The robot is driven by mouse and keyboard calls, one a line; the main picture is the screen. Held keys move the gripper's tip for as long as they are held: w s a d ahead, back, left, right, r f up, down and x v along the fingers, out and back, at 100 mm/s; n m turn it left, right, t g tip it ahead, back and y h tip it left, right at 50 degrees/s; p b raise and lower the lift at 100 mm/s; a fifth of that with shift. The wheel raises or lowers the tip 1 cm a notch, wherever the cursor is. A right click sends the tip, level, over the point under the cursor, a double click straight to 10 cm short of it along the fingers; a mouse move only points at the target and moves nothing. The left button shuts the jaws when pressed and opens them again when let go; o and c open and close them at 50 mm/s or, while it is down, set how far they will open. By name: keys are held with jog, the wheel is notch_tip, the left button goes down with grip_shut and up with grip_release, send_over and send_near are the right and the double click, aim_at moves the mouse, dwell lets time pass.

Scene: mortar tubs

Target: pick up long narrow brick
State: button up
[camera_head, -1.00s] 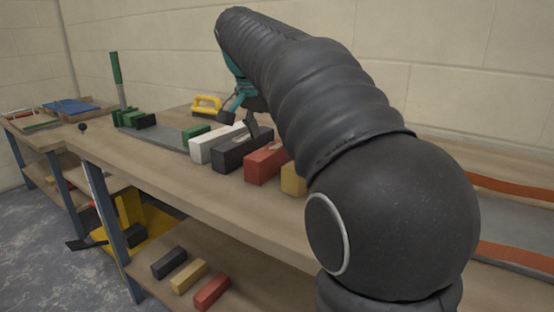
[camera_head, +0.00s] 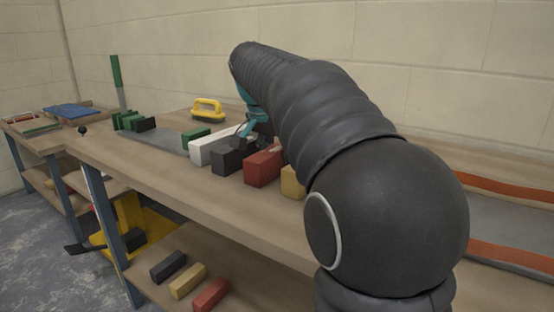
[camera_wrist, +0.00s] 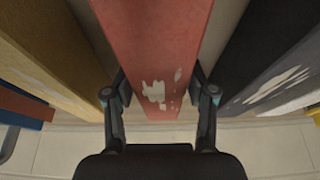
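A red brick (camera_head: 262,168) stands on the workbench between a black brick (camera_head: 228,158) and a yellow brick (camera_head: 292,183), with a white brick (camera_head: 208,150) further left. In the wrist view the red brick (camera_wrist: 155,35) looks long and narrow, with pale smears on its top near my gripper (camera_wrist: 160,95). My gripper is open, with one finger on each side of the red brick. The fingertips are close to its sides; I cannot tell whether they touch. In the head view my arm hides most of the gripper and part of the red brick.
The black brick (camera_wrist: 265,60) and yellow brick (camera_wrist: 50,50) flank the gripper closely. A yellow-handled tool (camera_head: 208,108) and green blocks (camera_head: 130,122) are further left. More bricks (camera_head: 188,281) lie on the lower shelf. The wall rises behind the workbench.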

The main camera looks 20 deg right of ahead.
aim_at(279, 145)
grip_shut()
jog(key=shift+r, duration=0.1)
jog(key=shift+r, duration=0.4)
notch_tip(279, 145, up, 3)
jog(key=shift+r+p, duration=0.1)
jog(key=shift+p, duration=0.45)
jog(key=s+d+r, duration=0.4)
jog(key=s+d, duration=0.1)
jog(key=s+d+r, duration=0.2)
jog(key=d, duration=0.1)
jog(key=shift+s+d+r+p, duration=0.2)
jog(key=shift+s+r+p, duration=0.1)
jog(key=shift+s+r, duration=0.05)
jog(key=shift+s+d+r, duration=0.1)
